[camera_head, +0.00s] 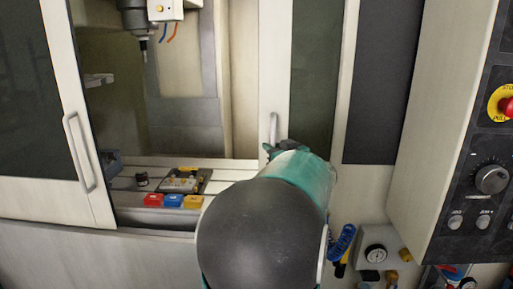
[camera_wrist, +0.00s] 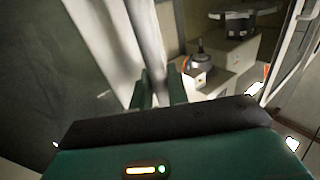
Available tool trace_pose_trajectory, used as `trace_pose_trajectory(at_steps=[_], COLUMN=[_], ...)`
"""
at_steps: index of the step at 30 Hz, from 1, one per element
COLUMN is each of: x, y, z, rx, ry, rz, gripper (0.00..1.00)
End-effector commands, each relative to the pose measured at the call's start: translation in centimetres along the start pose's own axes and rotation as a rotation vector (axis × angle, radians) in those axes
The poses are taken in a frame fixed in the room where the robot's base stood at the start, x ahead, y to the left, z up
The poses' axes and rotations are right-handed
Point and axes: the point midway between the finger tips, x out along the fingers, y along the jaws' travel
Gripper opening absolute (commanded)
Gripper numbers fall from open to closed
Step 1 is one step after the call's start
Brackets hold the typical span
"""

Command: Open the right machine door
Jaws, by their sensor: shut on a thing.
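The right machine door (camera_head: 316,80) is a pale-framed panel with a dark window, to the right of the machine's opening. Its upright light handle (camera_head: 273,128) is on the door's left frame. My gripper (camera_head: 278,147) is at the lower part of this handle, partly hidden by my arm. In the wrist view, the handle (camera_wrist: 147,45) runs down between the two green fingers of my gripper (camera_wrist: 158,88), which are shut on it. A wide gap separates this door from the left door (camera_head: 35,110).
The left door has its own handle (camera_head: 79,152). Inside the opening are a spindle (camera_head: 137,20) and red, blue and yellow blocks (camera_head: 173,200) near the front. A control panel (camera_head: 480,170) with a red stop button (camera_head: 507,106) stands at right, a gauge (camera_head: 375,253) below.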

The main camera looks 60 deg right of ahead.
Motion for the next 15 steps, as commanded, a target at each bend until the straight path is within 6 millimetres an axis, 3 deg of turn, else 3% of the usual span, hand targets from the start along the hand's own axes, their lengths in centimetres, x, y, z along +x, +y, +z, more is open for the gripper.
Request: trace_pose_trajectory(at_steps=[14,15], x=[-0.09,-0.12], y=[0.18,0.21], z=[-0.09,-0.09], rx=[-0.001,-0.001], ry=[0.002,0.002], rz=[-0.018,-0.017], gripper=[0.00,0.20])
